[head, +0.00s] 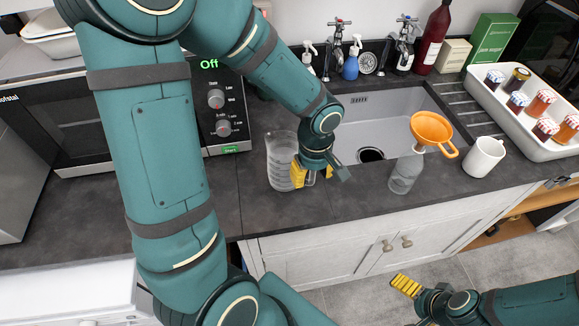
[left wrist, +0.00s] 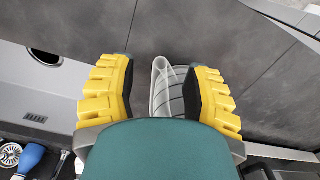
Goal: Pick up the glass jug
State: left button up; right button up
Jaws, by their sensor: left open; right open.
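The clear glass jug (head: 280,165) stands upright on the dark worktop, left of the sink. My left gripper (head: 305,175) is beside its right side, open, and partly covers it in the head view. In the left wrist view, the jug (left wrist: 168,92) shows between the two yellow fingers of the left gripper (left wrist: 162,70), with dark gaps at the sides; I cannot tell whether a finger touches it. My palm hides its lower part in that view. My right gripper (head: 407,287) is open and empty, low over the floor in front of the cupboards.
A microwave (head: 218,105) stands to the left. A tray (head: 500,112) of jars is at far right. Worktop before the jug is bare.

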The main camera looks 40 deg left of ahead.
pick_arm(q)
grip_shut()
jog(key=shift+r, duration=0.2)
jog(key=shift+r+p, duration=0.9)
jog(key=shift+r, duration=3.85)
